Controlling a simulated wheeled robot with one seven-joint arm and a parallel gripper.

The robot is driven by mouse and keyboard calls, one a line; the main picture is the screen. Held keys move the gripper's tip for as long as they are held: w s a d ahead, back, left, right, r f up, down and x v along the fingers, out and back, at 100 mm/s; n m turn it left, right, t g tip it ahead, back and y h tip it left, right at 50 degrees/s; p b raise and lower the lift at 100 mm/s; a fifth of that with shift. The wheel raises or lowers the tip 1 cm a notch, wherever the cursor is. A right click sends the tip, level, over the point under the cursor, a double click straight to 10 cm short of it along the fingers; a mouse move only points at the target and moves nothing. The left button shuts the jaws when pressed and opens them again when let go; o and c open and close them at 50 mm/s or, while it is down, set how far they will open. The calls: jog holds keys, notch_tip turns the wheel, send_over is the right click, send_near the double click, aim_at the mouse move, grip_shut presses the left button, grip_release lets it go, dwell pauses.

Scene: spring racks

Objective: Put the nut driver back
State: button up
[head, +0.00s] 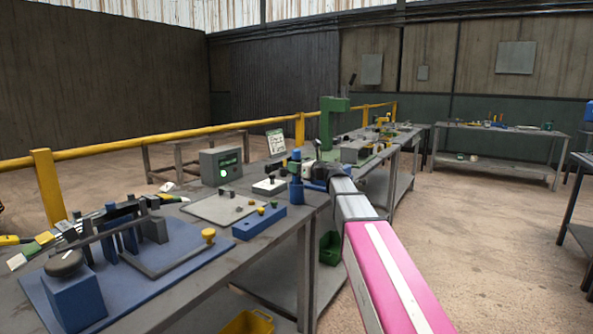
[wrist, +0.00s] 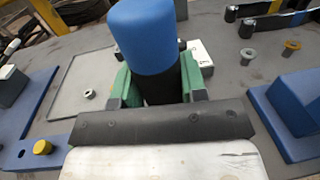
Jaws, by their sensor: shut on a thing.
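The nut driver shows in the wrist view as a thick blue handle end (wrist: 145,35) with a dark section below it. My gripper (wrist: 158,85) has its green jaws on both sides of that dark section and is shut on it. In the head view my gripper (head: 312,172) is above the far right part of the near bench. A blue part (head: 296,155) shows just above it. A blue cylinder (head: 296,190) shows below it, and I cannot tell whether it belongs to the driver. The driver's tip is hidden.
A blue block with knobs (head: 258,223), a grey plate (head: 212,208) and a white block (head: 269,187) lie nearby. A blue fixture (wrist: 288,108) and loose yellowish nuts (wrist: 291,48) are on the right in the wrist view.

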jog(key=shift+f, duration=0.55)
jog(key=o, duration=1.2)
jog(key=shift+f, duration=0.1)
jog(key=v, duration=1.2)
